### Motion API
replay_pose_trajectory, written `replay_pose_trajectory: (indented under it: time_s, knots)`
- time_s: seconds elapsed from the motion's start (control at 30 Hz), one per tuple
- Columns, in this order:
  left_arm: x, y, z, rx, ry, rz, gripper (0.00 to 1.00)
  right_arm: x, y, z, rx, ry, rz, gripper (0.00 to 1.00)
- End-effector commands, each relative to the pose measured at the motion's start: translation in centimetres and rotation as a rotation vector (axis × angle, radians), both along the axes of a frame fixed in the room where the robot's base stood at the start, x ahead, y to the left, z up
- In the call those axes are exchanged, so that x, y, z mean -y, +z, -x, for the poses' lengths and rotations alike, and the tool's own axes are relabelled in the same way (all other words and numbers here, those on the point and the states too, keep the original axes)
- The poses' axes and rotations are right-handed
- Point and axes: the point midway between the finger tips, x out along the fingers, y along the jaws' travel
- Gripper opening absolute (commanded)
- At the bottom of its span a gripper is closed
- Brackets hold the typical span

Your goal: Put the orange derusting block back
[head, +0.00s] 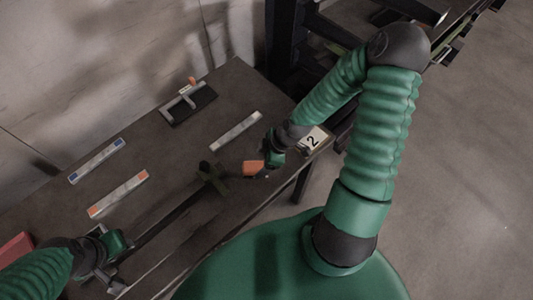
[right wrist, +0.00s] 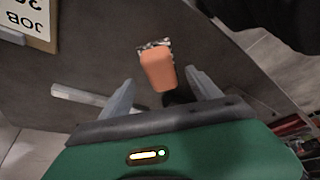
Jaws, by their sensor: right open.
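The orange derusting block (head: 253,167) is near the front edge of the dark table, in the middle of the head view. In the right wrist view the block (right wrist: 158,72) shows in line with the gap between my fingers, with a speckled end at its far side. My right gripper (head: 266,160) is open right beside the block; its fingers (right wrist: 160,80) stand apart on either side of it, with no clear contact. My left gripper (head: 118,250) is low at the left over the table; its fingers are too unclear to tell their state.
A black-based stand (head: 188,103) with a small orange part is at the back. Flat strips lie on the table: blue-ended (head: 97,160), orange-ended (head: 118,193) and pale (head: 236,131). A dark green piece (head: 213,178) lies left of the block. A numbered sign (head: 312,140) is at the right edge.

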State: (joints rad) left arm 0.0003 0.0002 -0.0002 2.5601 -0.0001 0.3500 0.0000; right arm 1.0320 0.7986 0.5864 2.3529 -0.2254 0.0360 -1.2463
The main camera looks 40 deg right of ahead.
Motion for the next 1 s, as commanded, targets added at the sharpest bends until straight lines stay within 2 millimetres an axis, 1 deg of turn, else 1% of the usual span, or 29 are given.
replay_pose_trajectory:
  time_s: [0.03,0.1,0.23,0.3,0.37,0.47,0.53,0.6,0.67,0.77,0.8,0.9,1.0]
  knots:
    - [0.0,0.5,0.0,0.0,-0.001,0.0,0.36,0.6,1.7,0.3,0.003,-0.006,0.004,0.72]
    - [0.0,1.0,0.0,0.0,-0.001,0.0,0.36,1.0,3.4,0.8,0.002,-0.005,0.006,0.72]
    - [0.0,1.7,0.0,0.0,-0.001,0.0,0.36,1.6,5.9,1.5,0.0,-0.003,0.004,0.72]
    - [0.0,1.9,0.0,0.0,-0.001,0.0,0.36,1.6,6.7,1.7,0.0,-0.001,0.005,0.72]
    - [0.0,2.0,0.0,0.0,-0.001,0.0,0.36,1.6,7.0,1.8,-0.003,-0.002,0.006,0.72]
    - [0.0,2.0,0.0,0.0,0.0,0.0,0.36,1.2,7.0,2.4,-0.048,-0.023,0.022,0.72]
    - [0.0,1.9,0.0,0.0,0.0,0.0,0.36,0.8,7.0,3.0,-0.109,-0.071,0.051,0.72]
    - [0.0,1.9,0.0,0.0,0.0,0.0,0.36,0.3,7.4,3.7,-0.174,-0.156,0.098,0.72]
    - [0.0,1.9,0.0,0.0,0.0,0.0,0.36,-0.1,8.3,3.9,-0.21,-0.257,0.142,0.72]
    - [0.0,1.9,0.0,0.0,-0.001,0.0,0.36,-1.3,10.7,3.8,-0.217,-0.452,0.187,0.72]
    - [0.0,1.9,0.0,0.0,-0.001,0.0,0.36,-2.0,11.8,3.7,-0.207,-0.53,0.189,0.72]
    - [0.0,1.9,0.0,0.0,-0.001,0.0,0.36,-4.0,14.2,3.3,-0.175,-0.701,0.151,0.72]
    - [0.0,1.9,0.0,0.0,-0.001,0.0,0.36,-5.5,15.7,3.2,-0.159,-0.81,0.1,0.72]
